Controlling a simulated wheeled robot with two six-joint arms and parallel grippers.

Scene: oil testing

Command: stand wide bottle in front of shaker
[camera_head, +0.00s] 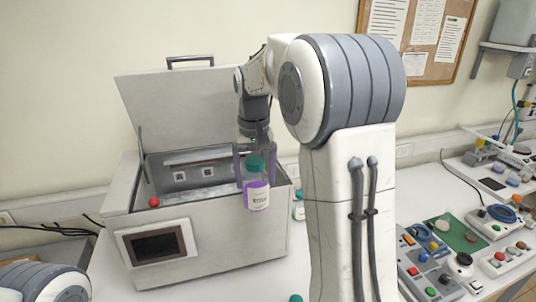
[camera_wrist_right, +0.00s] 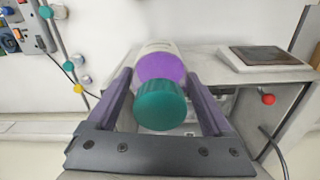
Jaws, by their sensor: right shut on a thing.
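The wide bottle (camera_head: 257,196) has a teal cap, purple contents and a white label. My right gripper (camera_head: 254,168) is shut on it from above. The bottle hangs upright in the air in front of the right part of the shaker's front wall. In the right wrist view the bottle (camera_wrist_right: 160,68) sits between both fingers, its teal cap toward the camera. The shaker (camera_head: 215,242) is a grey box with its lid (camera_head: 180,110) raised, a dark screen and a red knob. My left gripper is out of view; only part of that arm shows at lower left.
Another teal cap (camera_head: 296,298) shows at the bottom edge, and a small bottle (camera_head: 298,209) is partly hidden behind my right arm. Control boxes with coloured buttons (camera_head: 430,268) stand on the right table. White tabletop before the shaker is clear.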

